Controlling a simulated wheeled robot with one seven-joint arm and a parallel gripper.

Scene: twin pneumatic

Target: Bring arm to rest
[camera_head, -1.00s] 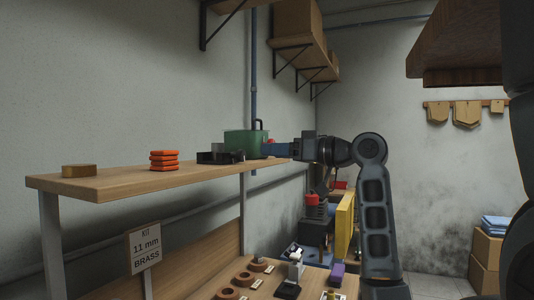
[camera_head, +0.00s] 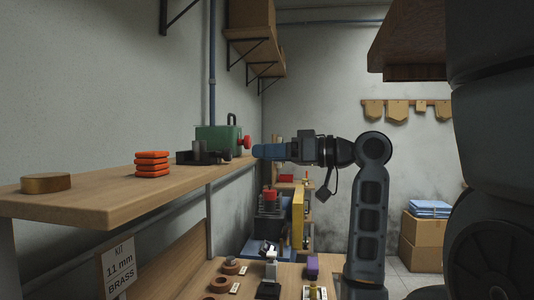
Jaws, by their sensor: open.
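My gripper (camera_head: 258,151) is at the end of my arm, which reaches left from its elbow at about the height of the wooden shelf. Its blue fingers point left, towards a red knob (camera_head: 246,142) on the green box (camera_head: 218,139) with a dark handle on the shelf. The fingers seem to be just right of the knob and hold nothing that I can see. The gap between the fingers is too small to make out. My upper arm stands upright at the right of the workbench.
The wooden shelf (camera_head: 120,197) carries a brass disc (camera_head: 46,183), stacked orange pieces (camera_head: 152,164) and a black holder (camera_head: 203,154). The bench below holds brown rings, a white-and-black device (camera_head: 270,262) and a purple block (camera_head: 312,267). A yellow panel (camera_head: 297,216) stands behind.

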